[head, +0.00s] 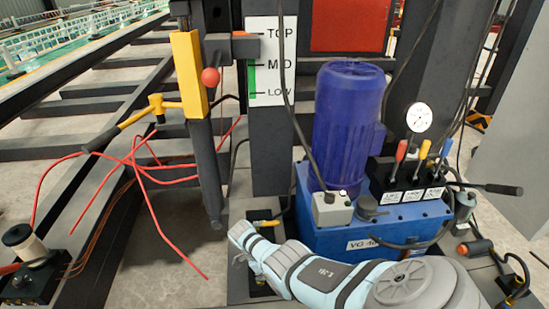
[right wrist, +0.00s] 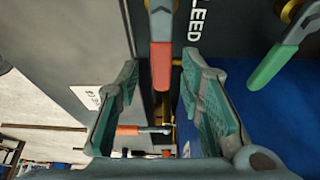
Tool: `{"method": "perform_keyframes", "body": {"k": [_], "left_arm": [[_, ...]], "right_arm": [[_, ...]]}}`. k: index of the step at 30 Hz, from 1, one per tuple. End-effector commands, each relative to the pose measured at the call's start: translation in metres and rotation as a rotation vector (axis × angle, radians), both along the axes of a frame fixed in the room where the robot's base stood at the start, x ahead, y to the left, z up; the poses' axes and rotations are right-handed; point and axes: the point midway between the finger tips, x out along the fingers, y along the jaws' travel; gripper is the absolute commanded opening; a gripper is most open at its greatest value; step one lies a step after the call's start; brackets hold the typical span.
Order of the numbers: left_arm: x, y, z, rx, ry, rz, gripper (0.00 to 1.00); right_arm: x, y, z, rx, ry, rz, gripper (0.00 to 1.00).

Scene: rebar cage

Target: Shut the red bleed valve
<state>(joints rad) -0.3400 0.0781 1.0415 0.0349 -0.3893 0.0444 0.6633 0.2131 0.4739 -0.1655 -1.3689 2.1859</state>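The red bleed valve lever (right wrist: 160,62) shows in the right wrist view, hanging down from a grey mount on a dark panel, with the letters "LEED" beside it. My right gripper (right wrist: 160,75) is open, with one teal-padded finger on each side of the lever. Both fingers look apart from it, though depth is hard to judge. In the head view my right arm reaches in from the lower right to the base of the dark post; its fingers are mostly hidden there, and I cannot make out the red lever. My left gripper is not in view.
A green lever (right wrist: 280,55) is close to the right finger. A second, orange-red handle (right wrist: 128,130) lies level lower down. A blue pump unit (head: 350,130) stands behind my arm, with coloured control levers (head: 422,150). Red wires (head: 150,185) hang at the left.

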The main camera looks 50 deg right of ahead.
Motion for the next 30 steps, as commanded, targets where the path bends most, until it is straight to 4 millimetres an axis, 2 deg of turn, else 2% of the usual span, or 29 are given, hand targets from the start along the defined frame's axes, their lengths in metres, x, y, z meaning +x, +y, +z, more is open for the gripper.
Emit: {"method": "perform_keyframes", "body": {"k": [7,11,14,18,22,26,30], "left_arm": [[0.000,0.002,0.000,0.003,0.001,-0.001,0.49],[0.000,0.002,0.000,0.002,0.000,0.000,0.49],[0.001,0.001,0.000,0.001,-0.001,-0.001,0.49],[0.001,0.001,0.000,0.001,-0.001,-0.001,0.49],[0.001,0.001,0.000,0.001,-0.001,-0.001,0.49],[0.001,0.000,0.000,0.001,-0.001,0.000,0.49],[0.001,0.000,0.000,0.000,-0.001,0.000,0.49]], "right_arm": [[0.001,0.000,0.001,0.000,-0.002,0.001,0.35],[0.005,0.003,0.010,-0.001,-0.004,0.001,0.35],[0.009,0.008,0.026,-0.002,-0.006,0.001,0.35],[0.019,0.020,0.064,0.001,-0.007,0.002,0.35],[0.027,0.029,0.094,0.001,-0.005,0.000,0.35],[0.030,0.034,0.109,0.000,-0.001,0.000,0.35],[0.031,0.035,0.112,0.000,-0.001,0.000,0.35]]}}
